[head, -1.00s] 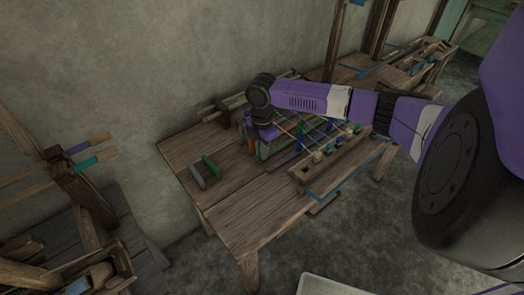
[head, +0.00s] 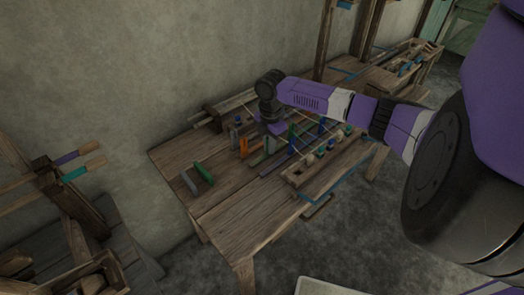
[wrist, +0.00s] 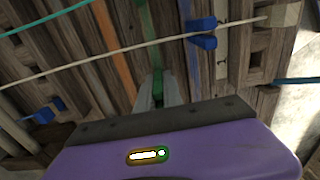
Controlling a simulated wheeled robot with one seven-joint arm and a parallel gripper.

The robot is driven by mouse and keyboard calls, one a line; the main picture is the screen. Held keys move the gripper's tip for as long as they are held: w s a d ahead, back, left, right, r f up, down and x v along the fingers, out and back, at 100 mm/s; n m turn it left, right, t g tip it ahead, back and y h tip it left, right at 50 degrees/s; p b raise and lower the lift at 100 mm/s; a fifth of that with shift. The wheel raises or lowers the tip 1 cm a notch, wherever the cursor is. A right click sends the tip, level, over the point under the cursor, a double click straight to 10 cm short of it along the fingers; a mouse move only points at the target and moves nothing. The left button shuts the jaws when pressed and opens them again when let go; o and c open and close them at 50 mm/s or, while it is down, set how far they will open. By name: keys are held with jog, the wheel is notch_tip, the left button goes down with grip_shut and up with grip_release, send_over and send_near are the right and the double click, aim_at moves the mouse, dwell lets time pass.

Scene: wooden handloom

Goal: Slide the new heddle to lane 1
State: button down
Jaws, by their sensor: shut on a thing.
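My gripper (wrist: 174,90) is shut on a green heddle (wrist: 157,88), which shows as a narrow strip between the fingers in the wrist view. In the head view my gripper (head: 270,130) points down over the loom on the wooden table. My wrist hides most of the held heddle there. An orange heddle (wrist: 113,50) stands to its left in the wrist view, and a blue piece (wrist: 201,30) lies to its right. A pale thread (wrist: 105,57) crosses over the strips. Lane numbers cannot be read.
A loose green piece (head: 204,172) and a grey piece (head: 189,183) lie on the table's left part. A wooden rail with several pegs (head: 320,165) runs along the loom's front. The table's front left (head: 235,215) is bare.

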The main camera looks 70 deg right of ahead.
jog(key=c, duration=1.5)
grip_release()
jog(key=shift+r+b, duration=0.3)
jog(key=shift+r, duration=3.65)
